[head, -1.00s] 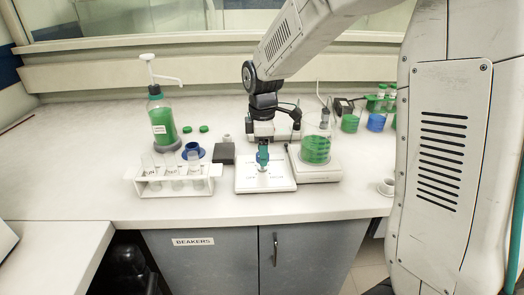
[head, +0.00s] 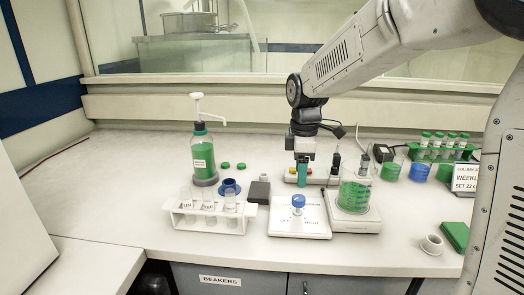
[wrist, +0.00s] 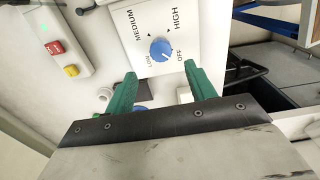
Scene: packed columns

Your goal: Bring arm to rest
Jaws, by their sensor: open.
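My gripper (head: 302,174) is above the bench, just behind and above a white dial panel (head: 285,226) with a blue knob (head: 298,202). In the wrist view, the two green fingers (wrist: 158,92) are spread apart with nothing between them. The blue knob (wrist: 162,50) sits beyond the fingertips, apart from them, on a panel (wrist: 140,22) marked LOW, MEDIUM, HIGH and OFF. My arm reaches in from the upper right of the head view.
A beaker of green liquid (head: 354,196) stands on a white device (head: 352,222) right of the panel. A tube rack (head: 212,222), blue ring (head: 229,188) and pump bottle (head: 204,156) are to the left. A power strip (head: 318,178) with switches lies behind.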

